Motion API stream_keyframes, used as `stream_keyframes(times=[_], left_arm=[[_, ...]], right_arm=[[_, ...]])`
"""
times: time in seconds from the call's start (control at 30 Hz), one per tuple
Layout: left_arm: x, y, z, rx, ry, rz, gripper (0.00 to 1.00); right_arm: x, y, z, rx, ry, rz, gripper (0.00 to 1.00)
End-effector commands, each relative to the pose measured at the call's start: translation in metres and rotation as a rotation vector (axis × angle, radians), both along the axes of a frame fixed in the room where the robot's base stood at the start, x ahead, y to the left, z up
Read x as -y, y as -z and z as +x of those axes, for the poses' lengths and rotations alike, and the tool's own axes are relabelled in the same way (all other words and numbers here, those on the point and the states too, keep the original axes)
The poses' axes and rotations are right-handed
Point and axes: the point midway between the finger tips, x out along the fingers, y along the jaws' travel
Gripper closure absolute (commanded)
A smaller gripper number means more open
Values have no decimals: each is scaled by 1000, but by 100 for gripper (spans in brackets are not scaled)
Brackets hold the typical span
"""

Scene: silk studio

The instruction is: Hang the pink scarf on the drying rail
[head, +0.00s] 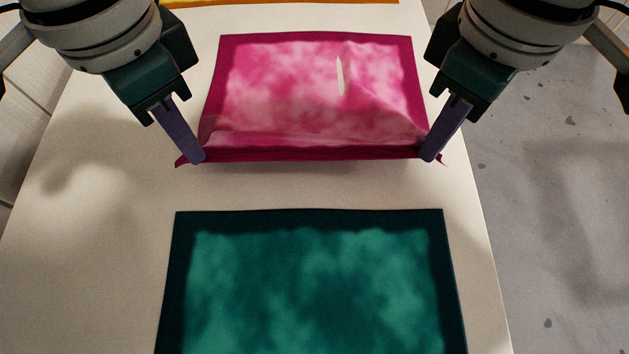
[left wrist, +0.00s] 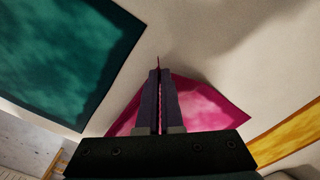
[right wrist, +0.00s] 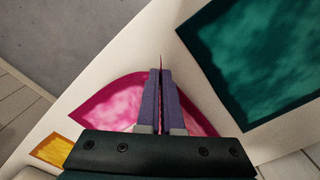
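The pink scarf (head: 310,90) has a dark magenta border and a mottled pink middle. In the head view its near edge is lifted off the table, while the far part appears to lie on it. My left gripper (head: 198,158) is shut on the near left corner, and a small tip of cloth sticks out past the fingers. My right gripper (head: 430,156) is shut on the near right corner. Both wrist views show a thin strip of pink cloth between the closed fingers of the left (left wrist: 159,75) and right (right wrist: 161,75) grippers. The drying rail is not visible.
A teal scarf (head: 310,285) lies flat on the pale table (head: 90,220) nearer to me. A yellow-orange scarf (left wrist: 290,138) lies beyond the pink one. Grey floor (head: 570,200) shows right of the table. Bare table separates the pink and teal scarves.

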Motion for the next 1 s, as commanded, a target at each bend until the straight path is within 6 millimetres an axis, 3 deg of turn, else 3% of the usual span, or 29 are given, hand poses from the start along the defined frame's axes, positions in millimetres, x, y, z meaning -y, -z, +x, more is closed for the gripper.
stream_keyframes(times=[0.03,0.33,0.53,0.87,1.0], left_arm=[[-2,1,0,0,-2,6,100],[-1,1,0,0,-1,3,63],[0,0,0,0,0,1,61],[0,0,0,0,0,0,25],[0,0,0,0,0,0,25]], right_arm=[[2,1,0,-1,2,-6,100],[1,1,0,0,1,-3,100],[0,0,0,0,0,-1,100],[0,0,0,0,0,0,100],[0,0,0,0,0,0,100]])
